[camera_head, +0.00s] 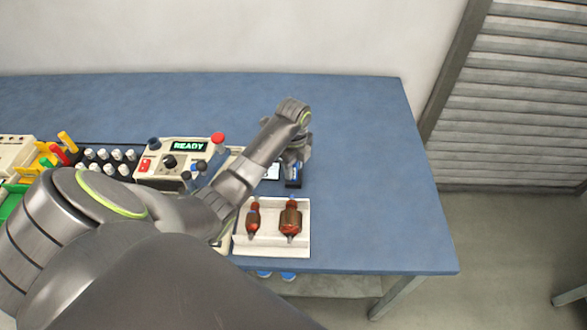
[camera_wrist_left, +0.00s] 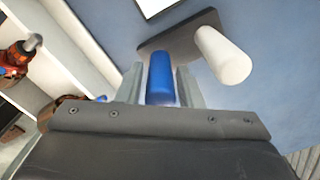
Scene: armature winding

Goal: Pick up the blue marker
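The blue marker (camera_wrist_left: 160,78) stands out toward the camera in the left wrist view, between the two fingers of my left gripper (camera_wrist_left: 161,88). The fingers lie close along both its sides; I cannot tell whether they press on it. It appears to be at a dark flat holder (camera_wrist_left: 181,37), beside a white marker (camera_wrist_left: 223,56). In the head view my left gripper (camera_head: 295,172) points down over the table to the right of the control box, hiding most of the holder. My right gripper is not in view.
A white tray (camera_head: 271,248) with two copper-wound armatures (camera_head: 290,220) lies near the front edge. A control box (camera_head: 178,160) reading READY, with a red button, stands to the left. Several small white-topped items and coloured tools are farther left. The table's right and back are clear.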

